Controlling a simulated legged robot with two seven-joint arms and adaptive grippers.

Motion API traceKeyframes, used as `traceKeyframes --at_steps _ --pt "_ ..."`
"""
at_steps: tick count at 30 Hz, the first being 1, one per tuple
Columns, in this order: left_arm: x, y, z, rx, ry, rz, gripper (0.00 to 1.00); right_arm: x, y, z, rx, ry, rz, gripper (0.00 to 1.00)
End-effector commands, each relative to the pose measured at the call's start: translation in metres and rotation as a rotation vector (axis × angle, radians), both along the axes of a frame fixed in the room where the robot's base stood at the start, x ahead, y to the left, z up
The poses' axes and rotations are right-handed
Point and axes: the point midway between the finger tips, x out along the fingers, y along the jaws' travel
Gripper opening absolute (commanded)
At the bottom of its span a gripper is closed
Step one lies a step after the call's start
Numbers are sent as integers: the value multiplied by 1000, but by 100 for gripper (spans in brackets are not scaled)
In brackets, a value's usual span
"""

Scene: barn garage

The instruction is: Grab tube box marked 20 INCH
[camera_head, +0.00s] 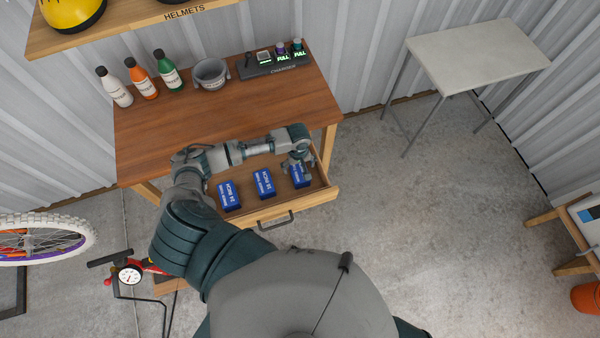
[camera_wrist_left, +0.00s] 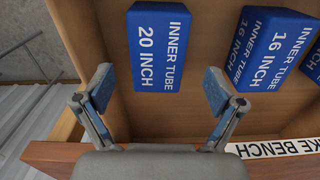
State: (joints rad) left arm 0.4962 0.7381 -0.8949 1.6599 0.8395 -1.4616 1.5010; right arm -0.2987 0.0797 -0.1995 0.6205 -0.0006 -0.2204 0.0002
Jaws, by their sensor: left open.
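The blue tube box marked 20 INCH (camera_wrist_left: 160,45) lies in the open drawer, its white print readable in the left wrist view. In the head view this box (camera_head: 301,180) is the rightmost in the drawer, partly hidden by my gripper. My left gripper (camera_head: 297,167) is above it. In the left wrist view my gripper (camera_wrist_left: 158,88) is open and empty, with its fingers apart and the box ahead between and beyond the tips. My right gripper is not in view.
A blue 16 INCH tube box (camera_wrist_left: 267,48) lies beside it, and another blue box (camera_head: 229,195) sits farther left in the drawer (camera_head: 318,196). The wooden bench (camera_head: 240,110) holds bottles, a grey cup (camera_head: 211,73) and a charger (camera_head: 275,66).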

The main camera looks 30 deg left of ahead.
Motion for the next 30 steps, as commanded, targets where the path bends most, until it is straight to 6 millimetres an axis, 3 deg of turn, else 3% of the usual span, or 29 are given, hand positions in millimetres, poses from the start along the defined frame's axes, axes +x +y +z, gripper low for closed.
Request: traceKeyframes --at_steps 10,19,27,30 --pt "4 -4 -47 3 2 1 94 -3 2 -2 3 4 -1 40" --pt "3 -3 -52 1 0 -1 94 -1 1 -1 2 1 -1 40" --pt "3 -3 -52 1 1 -1 26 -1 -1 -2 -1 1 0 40" --pt "4 -3 -53 1 1 -1 23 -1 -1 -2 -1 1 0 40"
